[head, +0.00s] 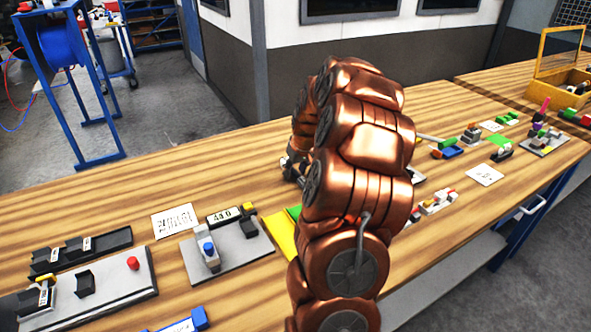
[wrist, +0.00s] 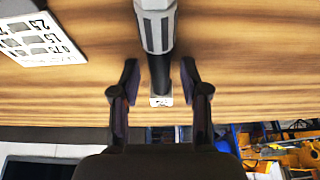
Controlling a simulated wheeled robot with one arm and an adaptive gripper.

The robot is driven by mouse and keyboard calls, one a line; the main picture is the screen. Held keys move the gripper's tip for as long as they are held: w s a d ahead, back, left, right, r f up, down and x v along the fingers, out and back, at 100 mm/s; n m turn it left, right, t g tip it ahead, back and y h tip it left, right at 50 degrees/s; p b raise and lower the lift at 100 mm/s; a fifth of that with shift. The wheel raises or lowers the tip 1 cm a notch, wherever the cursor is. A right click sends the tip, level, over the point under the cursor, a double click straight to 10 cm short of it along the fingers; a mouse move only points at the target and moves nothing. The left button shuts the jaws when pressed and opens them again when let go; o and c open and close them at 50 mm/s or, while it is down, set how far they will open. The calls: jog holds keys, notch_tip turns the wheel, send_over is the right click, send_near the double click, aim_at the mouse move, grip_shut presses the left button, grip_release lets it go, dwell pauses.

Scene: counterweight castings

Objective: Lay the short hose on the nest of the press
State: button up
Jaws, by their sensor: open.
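My gripper (wrist: 158,85) is open in the wrist view, its two dark fingers apart. A grey-and-white cylinder with a black end (wrist: 157,30) reaches down between them; I cannot tell whether it is the short hose, or whether the fingers touch it. In the head view my copper-coloured arm covers the bench middle, and the gripper is mostly hidden behind it. No hose can be made out there. A grey plate with a red button and black blocks (head: 110,285) lies at the lower left; I cannot tell whether it is the press with the nest.
A fixture with a 44.0 display (head: 225,215) stands left of my arm, near a printed white card (head: 174,221). Several small fixtures and a yellow open box (head: 556,82) are at the right. The wooden bench (head: 110,200) is clear at the back left.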

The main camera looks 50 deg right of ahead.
jog(key=b+v, duration=0.3)
jog(key=v, duration=0.9)
jog(key=shift+r, duration=0.2)
jog(key=s+a+n, duration=0.1)
jog(key=a, duration=0.7)
jog(key=s+a+f+n+g+y, duration=0.1)
jog(key=s+a, duration=0.1)
jog(key=a, duration=0.6)
jog(key=s+a+g, duration=0.1)
jog(key=a, duration=0.7)
jog(key=shift+s+a+f+n+y, duration=0.25)
jog(key=shift+s+a+n+y, duration=0.1)
jog(key=shift+a+n+y, duration=0.05)
jog(key=s+a+f+g, duration=0.2)
jog(key=s+a, duration=0.6)
jog(key=s, duration=0.1)
jog(key=shift+a+f+n, duration=0.25)
jog(key=shift+a+n, duration=0.15)
jog(key=shift+o, duration=0.5)
jog(key=s+a+f, duration=0.1)
jog(key=s, duration=0.3)
jog(key=s+a+f+g, duration=0.1)
jog(key=s, duration=0.3)
jog(key=s+a+f+g, duration=0.1)
jog(key=s+a, duration=0.1)
jog(key=s, duration=0.2)
jog(key=shift+s+a+f+h, duration=0.1)
jog(key=shift+s+f+h, duration=0.1)
jog(key=shift+f+h, duration=0.15)
jog(key=shift+c, duration=0.8)
